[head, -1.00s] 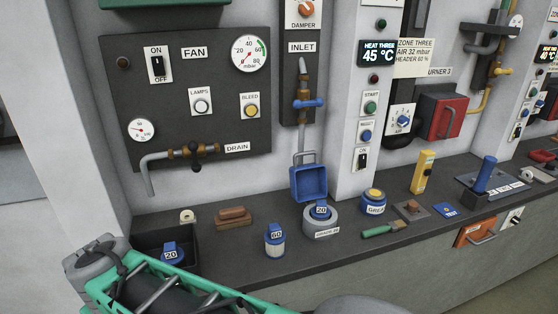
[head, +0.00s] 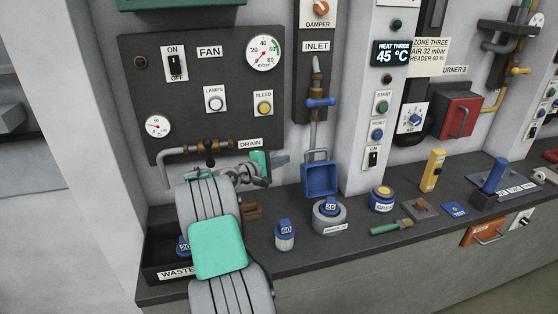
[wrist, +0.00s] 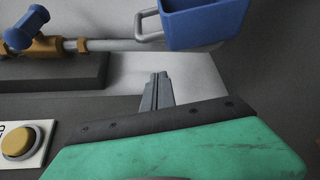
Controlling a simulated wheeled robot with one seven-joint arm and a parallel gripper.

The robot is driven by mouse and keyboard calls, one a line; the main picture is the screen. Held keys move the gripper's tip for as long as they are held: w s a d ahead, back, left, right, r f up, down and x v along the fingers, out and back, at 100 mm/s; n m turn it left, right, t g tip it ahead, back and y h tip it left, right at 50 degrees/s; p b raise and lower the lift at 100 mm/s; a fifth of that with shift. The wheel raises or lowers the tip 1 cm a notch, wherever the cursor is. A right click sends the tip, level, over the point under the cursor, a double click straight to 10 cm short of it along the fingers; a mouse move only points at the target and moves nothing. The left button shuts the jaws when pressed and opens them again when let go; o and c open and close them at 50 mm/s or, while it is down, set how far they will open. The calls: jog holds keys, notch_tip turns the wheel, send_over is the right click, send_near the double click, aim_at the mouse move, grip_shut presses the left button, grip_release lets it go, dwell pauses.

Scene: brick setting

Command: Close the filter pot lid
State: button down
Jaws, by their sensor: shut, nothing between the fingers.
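A blue, open box-like piece with a grey bail handle (head: 320,178) hangs on the wall below the inlet pipe; I take it as part of the filter pot, but cannot tell lid from body. The wrist view shows part of it at the top (wrist: 203,22), with the handle on its left. My gripper (head: 285,159) is left of it, near the wall under the drain pipe. In the wrist view my fingers (wrist: 157,78) are together and empty, apart from the blue piece and its handle.
The inlet valve (head: 320,102) is above the blue piece. Below, the ledge holds a grey holder with a blue-topped 20 cartridge (head: 330,213), a 60 cartridge (head: 285,235) and a blue pot (head: 381,200). A drain pipe (head: 190,148) runs close above my arm.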

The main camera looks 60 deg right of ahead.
jog(key=s+d+p, duration=0.1)
jog(key=s+d, duration=0.1)
jog(key=s, duration=0.1)
jog(key=s+d+p, duration=0.1)
jog(key=shift+s+r+p, duration=0.15)
jog(key=shift+s+p, duration=0.1)
jog(key=shift+p, duration=0.05)
jog(key=shift+s+a, duration=0.1)
jog(key=shift+s, duration=0.1)
